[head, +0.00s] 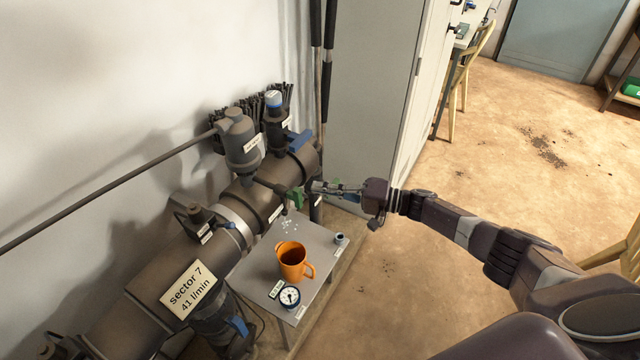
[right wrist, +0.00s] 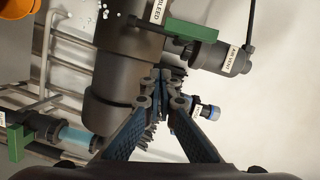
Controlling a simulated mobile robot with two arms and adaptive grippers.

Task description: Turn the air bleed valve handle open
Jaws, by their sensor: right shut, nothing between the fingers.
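The air bleed valve handle is a green block (head: 294,198) on a small branch at the manifold pipe in the head view. In the right wrist view the green handle (right wrist: 195,30) lies at the upper right, beside a label ending in "BLEED" (right wrist: 158,11) and the grey air vent (right wrist: 232,60). My right gripper (head: 314,187) is shut and empty, a little right of the handle in the head view. In the right wrist view its fingertips (right wrist: 165,82) meet below the handle, apart from it in the picture. My left gripper is not in view.
An orange mug (head: 292,262) and a gauge (head: 290,297) are on a small grey table (head: 253,275) in front of the pipe. A second green handle (right wrist: 15,142) shows at the lower left of the right wrist view. A grey cabinet (head: 370,80) stands behind.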

